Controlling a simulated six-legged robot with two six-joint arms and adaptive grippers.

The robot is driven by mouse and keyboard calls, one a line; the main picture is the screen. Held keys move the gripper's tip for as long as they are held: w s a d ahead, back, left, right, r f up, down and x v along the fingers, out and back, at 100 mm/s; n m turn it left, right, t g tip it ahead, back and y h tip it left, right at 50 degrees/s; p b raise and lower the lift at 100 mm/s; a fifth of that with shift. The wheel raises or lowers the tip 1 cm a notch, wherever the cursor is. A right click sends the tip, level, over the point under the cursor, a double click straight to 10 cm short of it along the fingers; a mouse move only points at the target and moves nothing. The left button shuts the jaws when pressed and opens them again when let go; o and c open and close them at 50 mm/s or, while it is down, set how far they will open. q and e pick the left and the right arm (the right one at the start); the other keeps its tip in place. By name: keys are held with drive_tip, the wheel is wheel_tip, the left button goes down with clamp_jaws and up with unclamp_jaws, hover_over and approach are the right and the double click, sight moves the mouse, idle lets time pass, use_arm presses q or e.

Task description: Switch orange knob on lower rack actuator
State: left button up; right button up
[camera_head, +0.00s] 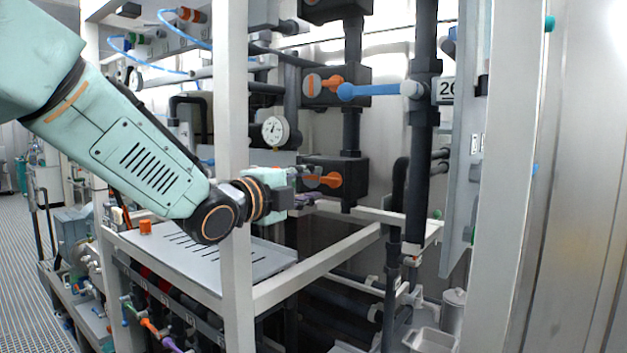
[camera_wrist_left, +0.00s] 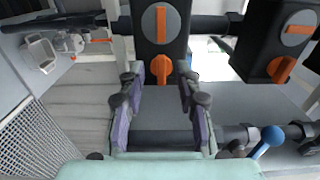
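The lower rack actuator (camera_head: 346,165) is a black box with an orange knob (camera_head: 331,180) on its front, in the middle of the head view. In the left wrist view the same orange knob (camera_wrist_left: 161,67) shows at top centre, below a round grey dial with an orange bar (camera_wrist_left: 160,20). My left gripper (camera_head: 303,185) is just in front of this actuator. In the left wrist view its purple-and-grey fingers (camera_wrist_left: 158,76) are apart, with the knob between the tips. I cannot tell whether they touch it. My right gripper is not in view.
An upper actuator (camera_head: 350,75) with its own orange knob (camera_head: 331,84) and a blue lever (camera_head: 370,91) sits above. A pale rack post (camera_head: 234,150) stands beside my left wrist. A pressure gauge (camera_head: 275,131) is close by. A grey shelf plate (camera_head: 200,255) lies below.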

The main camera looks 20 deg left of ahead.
sight(334, 181)
use_arm(q)
drive_tip(key=w+d, duration=0.1)
drive_tip(key=d, duration=0.1)
drive_tip(key=w+d, duration=0.1)
drive_tip(key=shift+w+d+r, duration=0.1)
drive_tip(key=shift+d+r, duration=0.1)
drive_tip(key=shift+d, duration=0.2)
drive_tip(key=a, duration=0.2)
drive_tip(key=shift+a+f, duration=0.15)
drive_tip(key=shift+a, duration=0.2)
drive_tip(key=shift+c, duration=1.3)
drive_tip(key=shift+d, duration=1.05)
drive_tip(key=c, duration=0.4)
drive_tip(key=shift+a, duration=0.3)
clamp_jaws()
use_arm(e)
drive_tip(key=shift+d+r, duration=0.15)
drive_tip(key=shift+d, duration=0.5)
